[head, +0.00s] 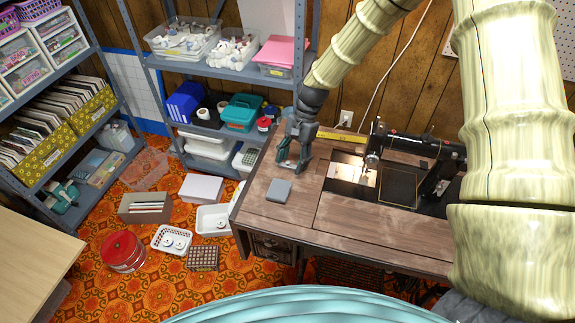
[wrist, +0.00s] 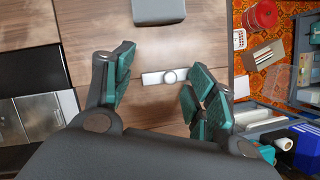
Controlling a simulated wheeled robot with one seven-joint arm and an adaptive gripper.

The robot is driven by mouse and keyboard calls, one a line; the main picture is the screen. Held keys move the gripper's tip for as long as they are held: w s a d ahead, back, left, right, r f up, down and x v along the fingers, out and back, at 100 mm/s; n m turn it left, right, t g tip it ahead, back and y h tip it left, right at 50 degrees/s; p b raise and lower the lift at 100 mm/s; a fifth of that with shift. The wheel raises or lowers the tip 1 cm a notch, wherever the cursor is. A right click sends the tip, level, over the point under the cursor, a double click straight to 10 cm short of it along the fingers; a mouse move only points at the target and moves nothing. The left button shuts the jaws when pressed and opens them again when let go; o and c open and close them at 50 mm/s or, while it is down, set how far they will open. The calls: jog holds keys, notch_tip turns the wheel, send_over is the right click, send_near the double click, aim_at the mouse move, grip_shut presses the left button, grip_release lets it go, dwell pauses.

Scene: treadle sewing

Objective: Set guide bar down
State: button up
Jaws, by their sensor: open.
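The guide bar (wrist: 152,79), a short pale metal bar with a round knob (wrist: 169,77) on top, lies on the brown wooden sewing table (wrist: 150,118) in the wrist view. My gripper (wrist: 163,73) is open, with one green-padded finger on each side of the bar. The bar's right end is close to the right finger; I cannot tell if they touch. In the head view my gripper (head: 291,164) points down at the table's left part, and the bar is not clearly visible there.
A small grey box (head: 279,190) lies on the table in front of my gripper. A yellow ruler-like strip (head: 341,136) is behind it. The black sewing machine (head: 425,150) stands to the right. Shelves (head: 225,70) stand behind left. The table's front left is clear.

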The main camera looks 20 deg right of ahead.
jog(key=shift+w+a+f, duration=0.1)
jog(key=shift+f, duration=0.2)
jog(key=shift+s+r, duration=0.15)
jog(key=shift+s, duration=0.05)
jog(key=c, duration=0.9)
jog(key=shift+c, duration=0.6)
